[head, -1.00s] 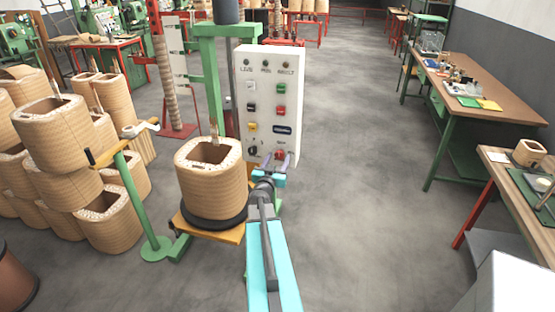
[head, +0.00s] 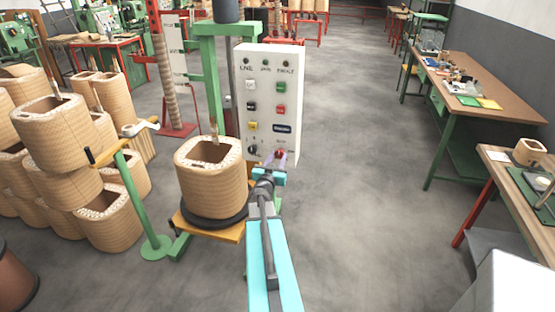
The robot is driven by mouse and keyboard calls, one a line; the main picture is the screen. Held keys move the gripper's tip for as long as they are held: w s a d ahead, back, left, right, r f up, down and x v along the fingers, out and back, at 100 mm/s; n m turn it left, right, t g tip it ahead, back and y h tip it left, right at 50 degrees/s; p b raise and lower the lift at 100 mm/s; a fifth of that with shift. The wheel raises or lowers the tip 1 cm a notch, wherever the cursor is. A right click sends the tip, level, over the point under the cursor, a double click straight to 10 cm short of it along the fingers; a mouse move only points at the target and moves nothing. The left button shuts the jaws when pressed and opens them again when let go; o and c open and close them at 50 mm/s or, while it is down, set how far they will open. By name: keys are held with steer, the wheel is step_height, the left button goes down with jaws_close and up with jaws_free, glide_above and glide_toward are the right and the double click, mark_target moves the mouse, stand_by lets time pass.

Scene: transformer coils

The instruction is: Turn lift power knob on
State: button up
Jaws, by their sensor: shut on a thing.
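A white control box (head: 268,80) hangs on a green frame in the middle of the head view. It carries three small lamps on top, two columns of coloured buttons and a black knob (head: 252,150) at the lower left. A red knob (head: 281,153) is at the lower right, partly hidden by my fingers. My gripper (head: 276,160) is at the box's lower right, its fingers shut on this red knob. The labels are too small to read, and the knob's angle cannot be told.
A wound coil (head: 210,185) stands on a yellow platform (head: 240,233) just left of my arm. Stacked coils (head: 60,175) and a green post (head: 138,195) are farther left. Workbenches (head: 480,90) line the right side. The floor (head: 370,180) between is clear.

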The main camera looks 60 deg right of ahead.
steer(key=shift+f+m, duration=0.1)
steer(key=shift+m, duration=0.2)
steer(key=m+b, duration=0.2)
steer(key=m, duration=0.1)
steer(key=shift+m+b, duration=0.3)
steer(key=m+b, duration=0.2)
steer(key=m, duration=0.2)
steer(key=shift+f+m+b, duration=0.1)
steer(key=shift+m+b, duration=0.2)
steer(key=shift+b, duration=0.05)
steer(key=m+b, duration=0.3)
steer(key=m, duration=0.2)
steer(key=shift+m+b, duration=1)
steer(key=shift+m, duration=0.9)
steer(key=o, duration=1)
steer(key=shift+o, duration=0.2)
steer(key=shift+a+r, duration=0.15)
steer(key=shift+r, duration=0.05)
